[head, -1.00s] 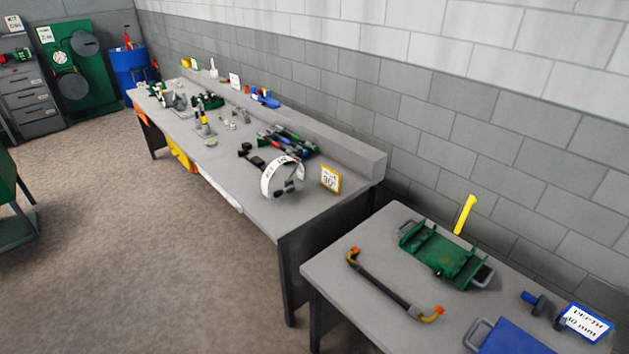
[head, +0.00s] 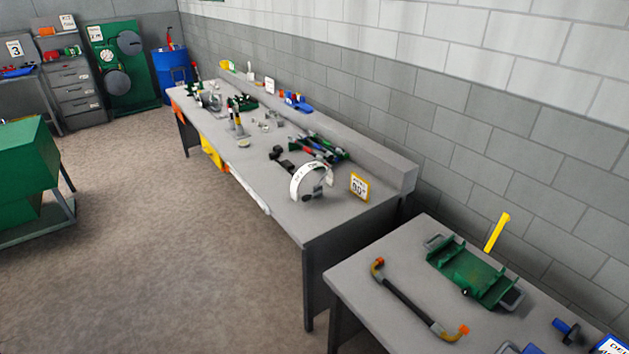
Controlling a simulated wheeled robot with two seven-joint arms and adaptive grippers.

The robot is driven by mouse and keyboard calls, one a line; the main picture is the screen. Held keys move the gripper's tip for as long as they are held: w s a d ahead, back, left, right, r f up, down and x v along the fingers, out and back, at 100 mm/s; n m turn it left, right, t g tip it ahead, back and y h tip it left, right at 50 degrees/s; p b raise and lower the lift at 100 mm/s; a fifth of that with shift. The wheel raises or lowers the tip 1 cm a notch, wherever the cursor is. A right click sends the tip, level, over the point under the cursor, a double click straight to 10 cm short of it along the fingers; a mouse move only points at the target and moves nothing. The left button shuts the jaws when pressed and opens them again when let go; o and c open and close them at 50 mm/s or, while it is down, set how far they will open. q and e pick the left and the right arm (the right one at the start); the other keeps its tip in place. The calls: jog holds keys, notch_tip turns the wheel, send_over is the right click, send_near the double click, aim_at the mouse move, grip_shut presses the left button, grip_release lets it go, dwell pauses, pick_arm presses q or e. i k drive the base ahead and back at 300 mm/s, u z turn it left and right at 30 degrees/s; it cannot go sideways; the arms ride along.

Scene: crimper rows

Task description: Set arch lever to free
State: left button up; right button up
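A white arch-shaped band with dark markings (head: 297,183) stands on the long grey bench, near its closer end. It may be the task's arch; its lettering is too small to read. A dark grey part shows inside and below the band, and a black piece (head: 284,163) lies behind it to the left. I cannot tell which part is the lever or how it is set. Neither of my grippers is in view.
The long bench (head: 345,212) runs along the wall, with a yellow-framed sign (head: 360,186) beside the arch. A nearer table (head: 362,291) holds a green fixture (head: 468,272) and a bent bar (head: 408,306). A green cabinet (head: 25,160) stands left. The floor (head: 170,250) between is clear.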

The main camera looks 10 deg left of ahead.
aim_at(305, 198)
jog(key=u, duration=0.25)
jog(key=k, duration=0.3)
jog(key=u, duration=1)
jog(key=k, duration=1.05)
jog(key=u, duration=0.8)
jog(key=i, duration=1.45)
jog(key=z, duration=0.55)
jog(key=i, duration=1.25)
jog(key=z, duration=0.95)
